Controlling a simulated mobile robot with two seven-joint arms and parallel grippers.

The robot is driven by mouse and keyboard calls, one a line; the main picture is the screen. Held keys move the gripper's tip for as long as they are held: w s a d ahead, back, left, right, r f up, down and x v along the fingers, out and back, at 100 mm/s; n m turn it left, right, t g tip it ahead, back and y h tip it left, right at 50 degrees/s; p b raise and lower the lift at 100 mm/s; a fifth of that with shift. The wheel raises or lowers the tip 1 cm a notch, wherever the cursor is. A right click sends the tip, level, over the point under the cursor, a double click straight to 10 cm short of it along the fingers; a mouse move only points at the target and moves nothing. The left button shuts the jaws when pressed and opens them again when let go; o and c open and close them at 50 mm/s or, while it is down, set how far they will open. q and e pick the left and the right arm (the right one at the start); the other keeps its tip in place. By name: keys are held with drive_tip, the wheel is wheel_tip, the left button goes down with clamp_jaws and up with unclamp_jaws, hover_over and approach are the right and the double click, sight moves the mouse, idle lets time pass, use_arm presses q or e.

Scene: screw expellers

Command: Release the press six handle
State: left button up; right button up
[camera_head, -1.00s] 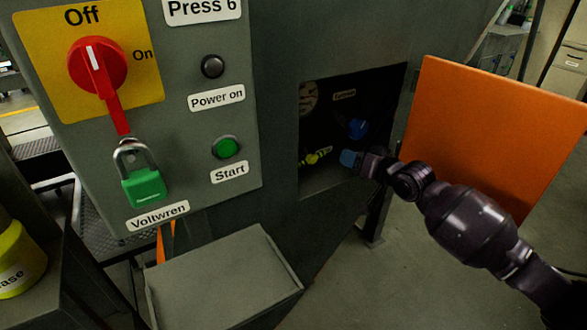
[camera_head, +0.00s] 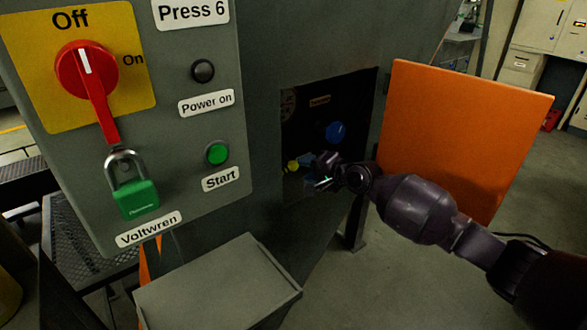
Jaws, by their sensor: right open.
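The Press 6 panel (camera_head: 215,115) stands at the left, with a red handle (camera_head: 98,85) on a yellow plate marked Off and On. A green padlock (camera_head: 134,198) hangs at the handle's lower end. To the right is a dark open recess (camera_head: 355,95) in the cabinet, holding a blue knob (camera_head: 335,132) and a small yellow part (camera_head: 293,166). My right gripper (camera_head: 322,176) is open at the recess's lower opening, just below the blue knob. A blue part (camera_head: 306,162) shows just beyond the fingers; whether they touch it I cannot tell. My left gripper is not visible.
An orange door (camera_head: 460,135) hangs open to the right of the recess, behind my right arm. A grey box-like ledge (camera_head: 215,290) juts out below the panel. A green start button (camera_head: 217,153) sits on the panel. Floor at the lower right is open.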

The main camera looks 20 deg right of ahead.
sight(294, 167)
drive_tip(key=b+x, duration=0.1)
drive_tip(key=x, duration=0.3)
drive_tip(key=shift+w+a+f, duration=0.2)
drive_tip(key=shift+w+f, duration=0.05)
drive_tip(key=shift+w, duration=0.05)
drive_tip(key=shift+w+a, duration=0.2)
drive_tip(key=shift+w, duration=0.1)
drive_tip(key=shift+r, duration=0.1)
clamp_jaws()
